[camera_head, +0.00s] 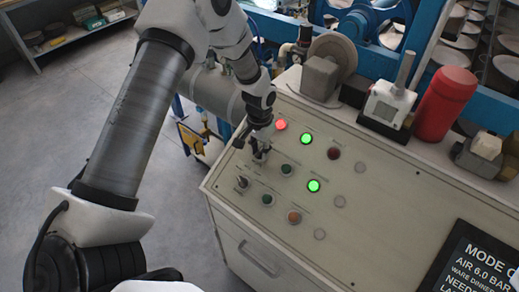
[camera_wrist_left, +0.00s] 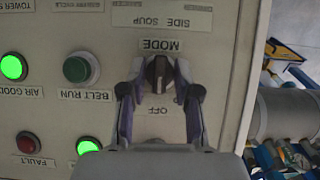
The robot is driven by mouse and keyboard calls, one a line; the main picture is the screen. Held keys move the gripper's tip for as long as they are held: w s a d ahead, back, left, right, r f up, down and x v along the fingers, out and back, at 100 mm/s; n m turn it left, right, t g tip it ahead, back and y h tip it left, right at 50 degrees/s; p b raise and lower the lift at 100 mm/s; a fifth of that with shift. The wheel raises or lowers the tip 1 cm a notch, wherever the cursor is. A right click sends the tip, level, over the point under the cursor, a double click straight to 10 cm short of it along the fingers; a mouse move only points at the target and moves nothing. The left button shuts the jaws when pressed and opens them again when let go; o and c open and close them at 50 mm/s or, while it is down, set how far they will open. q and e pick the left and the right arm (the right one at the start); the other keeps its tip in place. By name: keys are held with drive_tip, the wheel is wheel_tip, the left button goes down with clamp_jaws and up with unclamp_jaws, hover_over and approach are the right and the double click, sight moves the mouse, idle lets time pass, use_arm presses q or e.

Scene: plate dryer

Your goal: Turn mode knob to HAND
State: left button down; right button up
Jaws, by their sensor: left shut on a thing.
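The mode knob (camera_wrist_left: 159,73) is a dark knob on the pale control panel (camera_head: 235,205), under an upside-down MODE label in the left wrist view. An OFF label shows just below it there. My left gripper (camera_wrist_left: 160,82) has one finger on each side of the knob and is shut on it. In the head view my left gripper (camera_head: 260,154) reaches down to the panel's upper left part and mostly hides the knob. No HAND label can be read, and I cannot tell exactly where the knob points. My right gripper is not in view.
A second selector (camera_head: 241,182) sits close to the gripper. A dark green BELT RUN button (camera_wrist_left: 81,68) and lit green lamps (camera_head: 313,186) are nearby. A red lamp (camera_head: 281,125) glows beside my wrist. A red cylinder (camera_head: 443,96) stands on the console top.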

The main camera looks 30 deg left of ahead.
use_arm(q)
drive_tip(key=shift+n, duration=0.3)
drive_tip(key=n+h, duration=0.1)
drive_tip(key=n+h+b, duration=0.1)
drive_tip(key=shift+w+a+f+n, duration=0.1)
drive_tip(key=shift+a+n, duration=0.05)
drive_tip(key=shift+n, duration=0.25)
drive_tip(key=n+t+h+b, duration=0.1)
drive_tip(key=n+h+b, duration=0.1)
drive_tip(key=n, duration=0.2)
drive_tip(key=shift+a, duration=0.1)
drive_tip(key=shift+n, duration=0.3)
drive_tip(key=c, duration=1.2)
unclamp_jaws()
drive_tip(key=shift+o, duration=0.2)
